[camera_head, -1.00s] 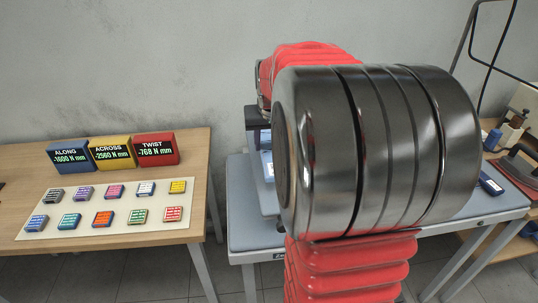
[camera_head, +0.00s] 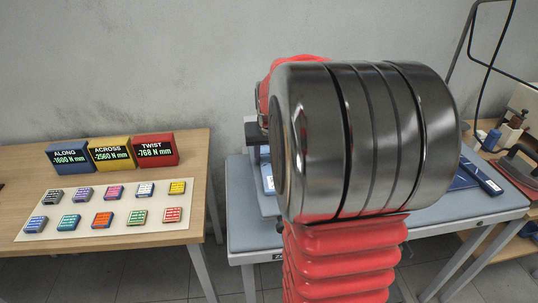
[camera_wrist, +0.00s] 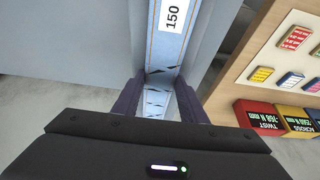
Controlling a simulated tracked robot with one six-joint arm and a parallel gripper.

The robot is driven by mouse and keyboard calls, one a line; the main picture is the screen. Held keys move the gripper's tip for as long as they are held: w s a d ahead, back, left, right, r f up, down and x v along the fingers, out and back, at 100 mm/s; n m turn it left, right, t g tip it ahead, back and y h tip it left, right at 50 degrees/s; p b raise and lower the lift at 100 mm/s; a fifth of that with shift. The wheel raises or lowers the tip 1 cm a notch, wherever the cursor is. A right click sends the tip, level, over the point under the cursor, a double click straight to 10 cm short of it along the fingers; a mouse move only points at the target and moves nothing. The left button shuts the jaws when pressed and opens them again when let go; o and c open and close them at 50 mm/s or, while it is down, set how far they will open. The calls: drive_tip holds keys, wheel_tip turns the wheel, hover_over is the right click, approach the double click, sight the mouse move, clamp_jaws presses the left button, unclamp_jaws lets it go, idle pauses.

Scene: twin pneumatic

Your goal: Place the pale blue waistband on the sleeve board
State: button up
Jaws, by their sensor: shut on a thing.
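The pale blue waistband (camera_wrist: 168,45), with orange stitching and a white "150" label, runs up from between my fingers in the wrist view. My gripper (camera_wrist: 160,80) is shut on its near end. A small pale blue part of the waistband (camera_head: 268,181) shows left of my arm in the head view. A grey padded strip beside and under it, seen in the head view (camera_head: 267,206), looks like the sleeve board. I cannot tell whether the band touches it. My arm hides most of this area in the head view.
The blue-grey padded table (camera_head: 246,225) stands in the middle. A dark blue labelled band (camera_head: 483,177) lies at its right. A wooden table (camera_head: 190,150) at left holds three display boxes and several coloured blocks. An iron (camera_head: 520,165) stands at far right.

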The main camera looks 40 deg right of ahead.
drive_tip(key=o, duration=1.2)
drive_tip(key=shift+c, duration=0.2)
drive_tip(key=shift+r, duration=0.1)
drive_tip(key=v, duration=1.2)
drive_tip(key=s+a+f+n, duration=0.2)
drive_tip(key=s+a, duration=0.2)
drive_tip(key=a, duration=0.5)
drive_tip(key=s+a+f+n+t+y, duration=0.1)
drive_tip(key=s+a, duration=0.3)
drive_tip(key=a, duration=0.6)
drive_tip(key=s+a+f+n+t+y, duration=0.1)
drive_tip(key=s+a+f+n, duration=0.1)
drive_tip(key=a, duration=0.7)
drive_tip(key=s+n, duration=0.1)
drive_tip(key=s, duration=0.1)
drive_tip(key=shift+s+a+f+n, duration=0.3)
drive_tip(key=shift+a+f+n, duration=0.1)
